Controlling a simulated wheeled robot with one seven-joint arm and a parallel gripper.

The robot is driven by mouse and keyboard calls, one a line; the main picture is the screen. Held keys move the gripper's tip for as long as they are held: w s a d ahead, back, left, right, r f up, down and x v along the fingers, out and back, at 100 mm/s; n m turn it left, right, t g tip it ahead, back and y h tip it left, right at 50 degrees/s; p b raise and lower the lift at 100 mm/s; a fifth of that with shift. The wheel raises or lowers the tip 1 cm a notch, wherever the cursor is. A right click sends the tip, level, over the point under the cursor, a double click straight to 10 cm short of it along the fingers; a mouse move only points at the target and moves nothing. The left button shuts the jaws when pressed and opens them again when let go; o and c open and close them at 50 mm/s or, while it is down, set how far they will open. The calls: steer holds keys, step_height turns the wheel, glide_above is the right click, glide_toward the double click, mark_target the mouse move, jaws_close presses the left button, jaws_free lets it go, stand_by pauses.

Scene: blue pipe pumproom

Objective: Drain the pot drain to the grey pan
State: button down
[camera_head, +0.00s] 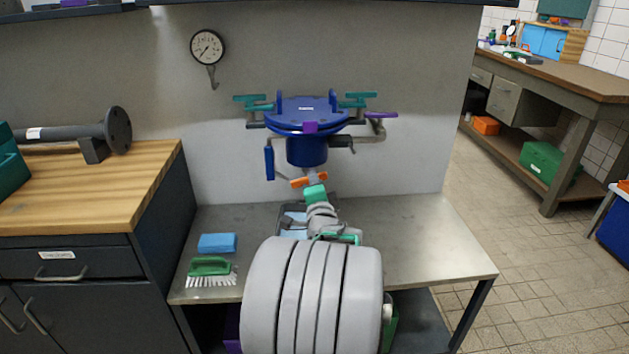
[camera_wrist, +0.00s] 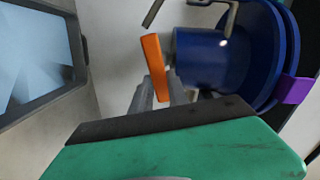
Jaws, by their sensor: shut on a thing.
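The blue pot (camera_head: 306,150) hangs on the wall above the steel bench, with its narrower blue drain body below. The orange drain lever (camera_head: 298,183) sits under it, tilted in the head view; it also shows in the wrist view (camera_wrist: 154,66). My gripper (camera_head: 315,186) is just under the pot, with its fingers (camera_wrist: 160,88) shut on the orange lever. The grey pan (camera_wrist: 80,45) lies at the left of the wrist view with a pale blue surface inside. In the head view the pan (camera_head: 282,222) is mostly hidden behind my arm.
A blue sponge (camera_head: 217,243) and a green brush (camera_head: 211,267) lie on the steel bench (camera_head: 430,245) left of my arm. Teal and purple handles (camera_head: 361,97) surround the pot. A wooden-topped cabinet (camera_head: 95,190) stands left. The bench's right side is clear.

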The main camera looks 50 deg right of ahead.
steer(key=shift+f+m+p, duration=0.2)
steer(key=shift+m+p, duration=0.15)
steer(key=shift+m, duration=1.25)
steer(key=c, duration=1.3)
jaws_free()
steer(key=shift+s, duration=0.15)
steer(key=v, duration=0.7)
steer(key=shift+s+a, duration=0.15)
steer(key=shift+a, duration=0.1)
